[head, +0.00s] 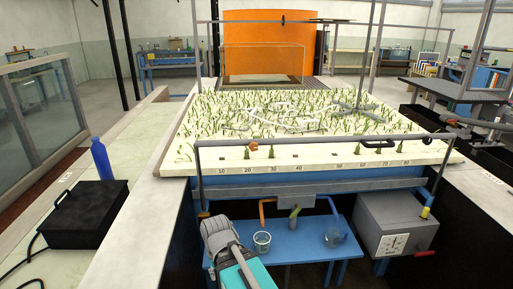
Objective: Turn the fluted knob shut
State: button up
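No knob shows clearly enough for me to make out flutes. A small round orange knob-like part (253,146) sits at the front edge of the planted bed, behind the front rail. Below the bed, an orange pipe (263,210) and a small greenish-brown fitting (294,212) show under a grey block; I cannot tell whether the fitting is a knob. The grey end of my arm, with my gripper (214,230), is low in the picture, left of the pipe and apart from the orange part. Its fingers cannot be made out.
A blue table (300,243) carries a bucket (262,241) and a clear jug (334,237). A grey box (392,222) with a red handle stands right. A metal rail (320,140) crosses the bed's front. A blue bottle (101,158) and black case (88,214) are left.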

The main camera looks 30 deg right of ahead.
aim_at(253, 145)
jog(key=z, duration=0.05)
jog(key=k, duration=1.4)
jog(key=z, duration=1.2)
jog(key=i, duration=1)
jog(key=u, duration=0.05)
